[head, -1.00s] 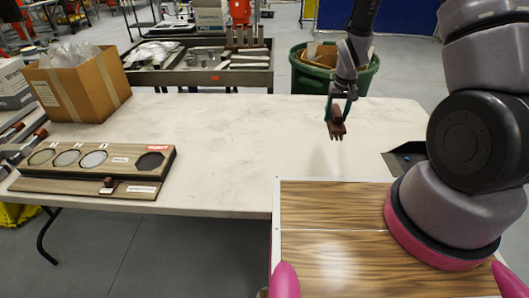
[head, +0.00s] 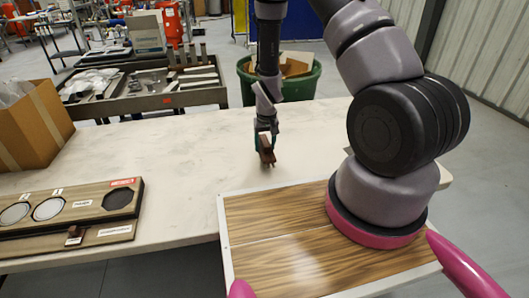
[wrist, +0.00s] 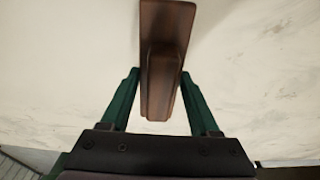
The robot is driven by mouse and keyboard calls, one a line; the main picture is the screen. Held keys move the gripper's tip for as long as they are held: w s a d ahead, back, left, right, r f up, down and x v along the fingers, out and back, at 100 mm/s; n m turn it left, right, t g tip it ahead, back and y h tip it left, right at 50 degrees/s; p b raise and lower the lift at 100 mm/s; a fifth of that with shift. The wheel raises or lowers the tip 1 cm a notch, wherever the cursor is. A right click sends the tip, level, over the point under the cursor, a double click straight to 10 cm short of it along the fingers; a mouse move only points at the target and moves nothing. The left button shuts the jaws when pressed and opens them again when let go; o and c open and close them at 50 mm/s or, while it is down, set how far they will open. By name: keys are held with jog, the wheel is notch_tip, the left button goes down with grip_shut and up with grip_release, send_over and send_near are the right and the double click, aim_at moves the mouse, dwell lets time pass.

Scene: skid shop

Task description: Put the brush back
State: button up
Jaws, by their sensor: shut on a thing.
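My gripper (head: 266,147) is shut on a brown wooden piece, which I take to be the brush (head: 267,158). In the wrist view the brush (wrist: 163,60) sits between the two green fingers (wrist: 160,105), its long side pointing away from the wrist. In the head view it hangs above the white table (head: 180,150), its lower end pointing down. A wooden board (head: 90,192) with round recesses, a dark many-sided recess and a red label lies at the table's left, well away from my gripper.
A cardboard box (head: 35,130) stands at the table's back left. A grey tray of parts (head: 150,95) and a green bin (head: 300,88) stand behind the table. The table between board and gripper is clear.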

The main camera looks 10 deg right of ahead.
jog(key=shift+f, duration=1.5)
jog(key=shift+f, duration=0.1)
jog(key=o, duration=1.2)
